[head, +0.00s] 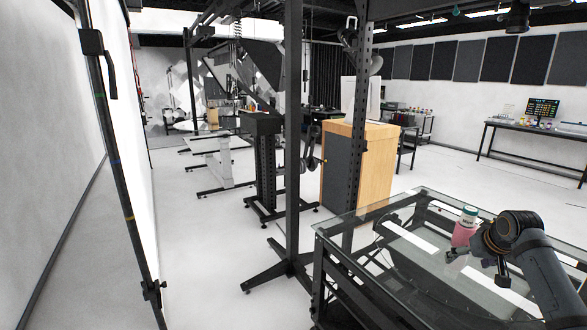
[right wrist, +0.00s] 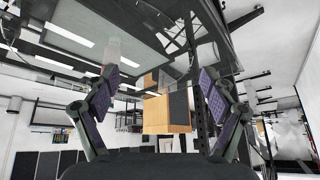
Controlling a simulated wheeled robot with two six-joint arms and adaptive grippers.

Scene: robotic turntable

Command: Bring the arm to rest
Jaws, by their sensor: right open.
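My right arm comes in from the right in the head view, over the glass-topped table (head: 350,222). Its gripper (head: 477,266) points down and toward the left, low near the glass. In the right wrist view, the two purple-padded fingers of the gripper (right wrist: 157,80) are wide apart with nothing held between them. A pink bottle with a white and green cap (head: 463,232) stands on the table, beside or behind the gripper. I cannot tell whether they touch. My left gripper is not in view.
A wooden cabinet (head: 372,165) with a dark door stands beyond the table. A dark frame post (head: 293,150) rises near the table's left. A long table (head: 530,135) with a monitor stands against the right wall. Pale floor (head: 215,245) is clear on the left.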

